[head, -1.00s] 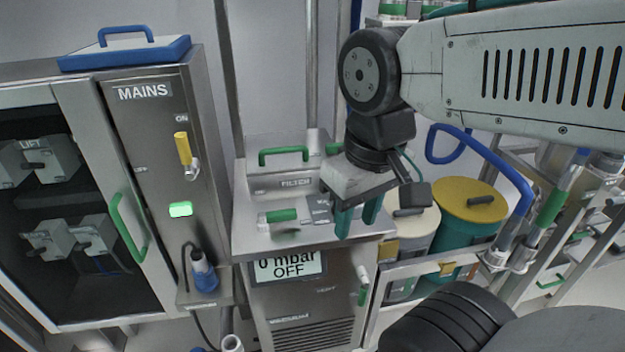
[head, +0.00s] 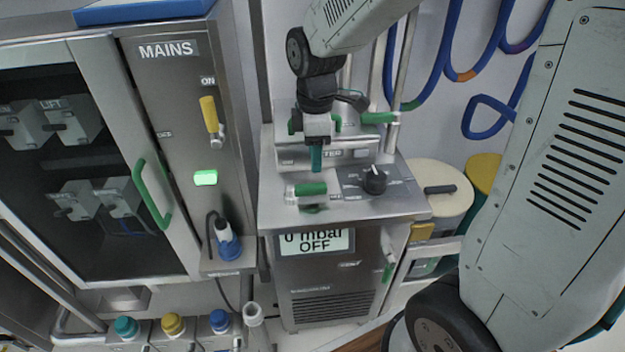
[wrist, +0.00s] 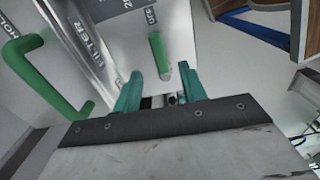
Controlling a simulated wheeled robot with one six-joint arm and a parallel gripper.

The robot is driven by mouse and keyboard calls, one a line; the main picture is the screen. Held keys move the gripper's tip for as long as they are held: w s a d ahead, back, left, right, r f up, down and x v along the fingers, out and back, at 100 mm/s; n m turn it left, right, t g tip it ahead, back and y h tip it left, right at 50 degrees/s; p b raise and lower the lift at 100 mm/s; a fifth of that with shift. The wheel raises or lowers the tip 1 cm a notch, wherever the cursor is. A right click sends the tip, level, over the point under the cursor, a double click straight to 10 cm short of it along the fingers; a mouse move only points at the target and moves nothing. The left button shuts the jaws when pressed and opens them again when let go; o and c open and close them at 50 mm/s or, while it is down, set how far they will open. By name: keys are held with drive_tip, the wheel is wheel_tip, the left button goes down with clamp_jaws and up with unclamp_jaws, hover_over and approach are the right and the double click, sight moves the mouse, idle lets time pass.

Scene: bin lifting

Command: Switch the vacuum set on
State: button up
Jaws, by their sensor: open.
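The vacuum set (head: 275,208) is a steel cabinet. Its display (head: 316,242) reads "0 mbar OFF". A black rotary knob (head: 374,179) with a light pointer mark sits on a dark plate on its top. A green lever (head: 308,189) lies to the left of the knob. My gripper (head: 316,160) points down in front of the filter box, up and left of the knob, apart from it. In the wrist view its green fingers (wrist: 160,88) are spread with nothing held. A green bar (wrist: 159,55) shows just beyond them; I cannot tell how near.
The filter box (head: 352,154) with green handles stands at the back of the top. The MAINS cabinet (head: 180,110) is left, with a yellow switch (head: 210,114) at ON and a lit green lamp (head: 206,178). A cream-lidded drum (head: 440,180) stands right. Blue hoses (head: 449,50) hang behind.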

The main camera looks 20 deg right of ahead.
sight(313, 185)
drive_tip(key=shift+w+a+f, duration=0.1)
drive_tip(key=shift+w+f, duration=0.15)
drive_tip(key=shift+f, duration=0.2)
wheel_tip(313, 185, down, 8)
drive_tip(key=shift+r, duration=0.25)
clamp_jaws()
